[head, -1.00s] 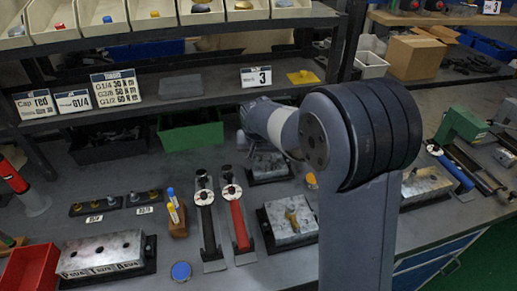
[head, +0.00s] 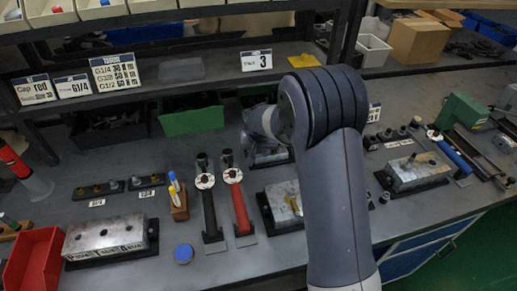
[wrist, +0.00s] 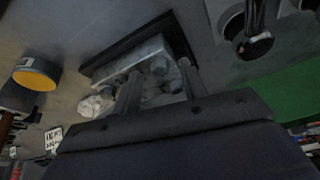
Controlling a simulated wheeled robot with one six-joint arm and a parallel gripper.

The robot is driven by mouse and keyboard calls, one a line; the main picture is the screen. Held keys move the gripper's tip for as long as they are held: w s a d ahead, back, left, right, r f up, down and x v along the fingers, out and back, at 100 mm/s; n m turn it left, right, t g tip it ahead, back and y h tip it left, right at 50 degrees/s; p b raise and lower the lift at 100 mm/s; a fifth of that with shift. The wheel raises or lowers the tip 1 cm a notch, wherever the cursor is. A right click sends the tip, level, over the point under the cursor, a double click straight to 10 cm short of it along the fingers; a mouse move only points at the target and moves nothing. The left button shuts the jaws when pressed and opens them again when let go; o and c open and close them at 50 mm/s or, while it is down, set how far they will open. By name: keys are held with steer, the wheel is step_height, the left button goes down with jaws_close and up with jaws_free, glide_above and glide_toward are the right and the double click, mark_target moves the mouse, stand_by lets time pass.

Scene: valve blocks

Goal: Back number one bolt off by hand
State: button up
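A metal valve block (wrist: 145,62) on a dark base lies below my gripper in the wrist view, with grey hex bolts (wrist: 160,65) on its top. I cannot read a number on any bolt. My gripper (wrist: 160,82) has its two dark fingers apart over the block, with bolt heads showing between and beside them. I see no clear grip on a bolt. A pale lumpy piece (wrist: 96,105) shows at the block's near left end. In the head view this block (head: 268,153) is partly hidden behind my arm, and the fingertips are hidden.
Another block with a brass fitting (head: 283,205) stands in front, partly behind my arm. Red-handled (head: 240,208) and black-handled (head: 209,212) tools lie to its left. A block (head: 415,172) sits at right, a labelled block (head: 105,238) at left. A green bin (head: 192,121) stands behind.

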jaws_close()
steer(key=shift+n, duration=0.3)
steer(key=shift+d+n+y, duration=0.15)
steer(key=shift+n+y, duration=0.3)
steer(key=shift+n, duration=0.55)
steer(key=shift+d+n+y, duration=0.1)
steer(key=shift+n+y, duration=0.35)
steer(key=shift+n, duration=0.55)
steer(key=shift+w+d+n+g+y, duration=0.1)
steer(key=shift+n+g+y, duration=0.25)
steer(key=shift+n, duration=0.8)
steer(key=shift+d+n+g+y, duration=0.1)
steer(key=shift+n+g+y, duration=0.25)
steer(key=shift+n, duration=0.8)
steer(key=n, duration=0.2)
steer(key=n+g+y, duration=0.1)
steer(key=n, duration=0.1)
steer(key=n+g, duration=0.1)
steer(key=n, duration=0.1)
steer(key=shift+w+n, duration=0.25)
steer(key=shift+n, duration=0.05)
steer(key=n+g, duration=0.1)
steer(key=n, duration=0.3)
steer(key=n+g, duration=0.1)
steer(key=n, duration=0.1)
steer(key=shift+w+g, duration=0.25)
steer(key=shift+g, duration=0.05)
